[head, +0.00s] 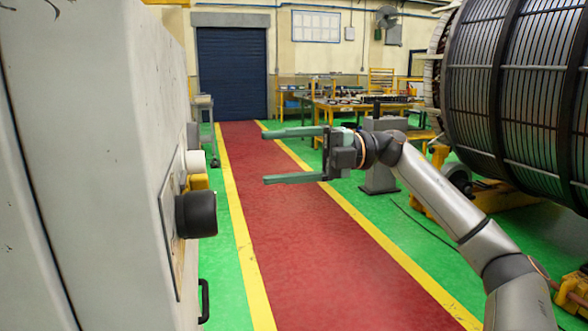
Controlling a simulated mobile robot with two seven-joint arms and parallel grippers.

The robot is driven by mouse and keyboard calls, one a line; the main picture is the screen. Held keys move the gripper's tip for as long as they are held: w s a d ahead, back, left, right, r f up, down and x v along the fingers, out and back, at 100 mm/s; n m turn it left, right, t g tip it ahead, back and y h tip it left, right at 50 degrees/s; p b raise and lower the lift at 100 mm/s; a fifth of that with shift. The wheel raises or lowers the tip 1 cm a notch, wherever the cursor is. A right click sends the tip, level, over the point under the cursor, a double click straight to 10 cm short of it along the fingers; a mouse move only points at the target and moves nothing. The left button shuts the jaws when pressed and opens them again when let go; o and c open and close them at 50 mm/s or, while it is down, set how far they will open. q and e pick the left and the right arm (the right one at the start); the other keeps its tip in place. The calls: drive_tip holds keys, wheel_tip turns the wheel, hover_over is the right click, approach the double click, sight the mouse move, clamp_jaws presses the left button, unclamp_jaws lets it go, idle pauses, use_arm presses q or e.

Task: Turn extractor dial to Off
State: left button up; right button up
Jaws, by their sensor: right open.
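A pale grey cabinet (95,150) fills the left side of the head view, seen at a steep angle. Its narrow control face carries a large black knob (197,214), with a yellow part (196,182) and a white round knob (194,161) just beyond it. Which of these is the extractor dial, and its markings, cannot be read from this side. My right gripper (272,156) is open and empty, its two green fingers pointing left toward the cabinet. It hangs over the red walkway, clearly apart from the knobs. My left gripper is not in view.
A black handle (204,301) sticks out low on the cabinet. A large dark stator drum (520,90) stands on the right, on a yellow stand. Workbenches (345,105) and a blue shutter door (232,75) are at the back. The red walkway (320,260) is clear.

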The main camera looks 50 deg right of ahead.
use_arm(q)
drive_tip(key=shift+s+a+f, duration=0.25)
use_arm(e)
drive_tip(key=shift+v, duration=1.2)
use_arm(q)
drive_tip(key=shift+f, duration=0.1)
